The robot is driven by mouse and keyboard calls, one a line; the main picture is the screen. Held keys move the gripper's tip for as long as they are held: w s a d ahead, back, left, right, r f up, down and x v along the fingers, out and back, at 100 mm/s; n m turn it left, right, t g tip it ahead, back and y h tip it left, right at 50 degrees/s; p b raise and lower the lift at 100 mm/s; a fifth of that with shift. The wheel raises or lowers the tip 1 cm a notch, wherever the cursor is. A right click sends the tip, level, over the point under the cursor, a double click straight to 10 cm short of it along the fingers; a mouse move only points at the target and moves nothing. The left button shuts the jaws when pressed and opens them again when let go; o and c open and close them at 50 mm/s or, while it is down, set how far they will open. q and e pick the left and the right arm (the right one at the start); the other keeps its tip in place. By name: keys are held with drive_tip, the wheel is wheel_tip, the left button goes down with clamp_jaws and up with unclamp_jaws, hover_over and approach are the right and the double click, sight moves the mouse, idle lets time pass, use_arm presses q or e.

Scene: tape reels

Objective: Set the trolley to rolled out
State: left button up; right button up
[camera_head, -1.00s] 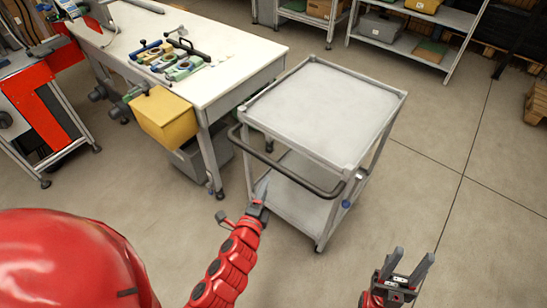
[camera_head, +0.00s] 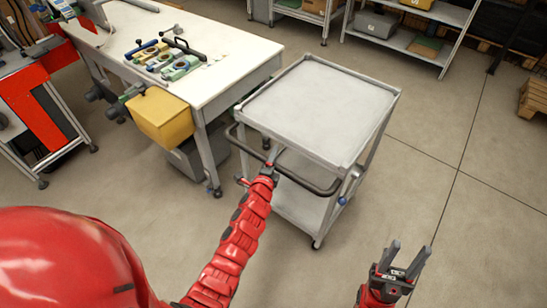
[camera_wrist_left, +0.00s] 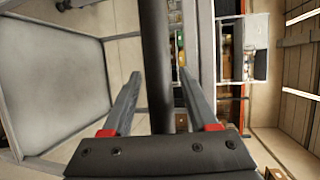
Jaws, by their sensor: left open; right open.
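The trolley (camera_head: 322,108) is a grey two-shelf cart on casters with an empty top. Its dark push handle (camera_head: 318,189) curves along the near side. My left gripper (camera_head: 268,161) is at the middle of this handle, its fingers partly hidden by my wrist. In the left wrist view the dark handle bar (camera_wrist_left: 156,50) runs between the two open fingers (camera_wrist_left: 160,85), with a gap visible on both sides. The trolley's top (camera_wrist_left: 50,75) also shows there at the left. My right gripper (camera_head: 405,258) is open and empty over the floor at the lower right.
A white workbench (camera_head: 235,62) with a yellow bin (camera_head: 162,117) on its side stands close left of the trolley. A grey bin (camera_head: 190,160) sits under it. Shelves (camera_head: 400,40) stand at the back. The floor (camera_head: 440,150) right of the trolley is clear.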

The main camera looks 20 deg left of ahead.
use_arm(q)
clamp_jaws()
idle(0.3)
idle(1.1)
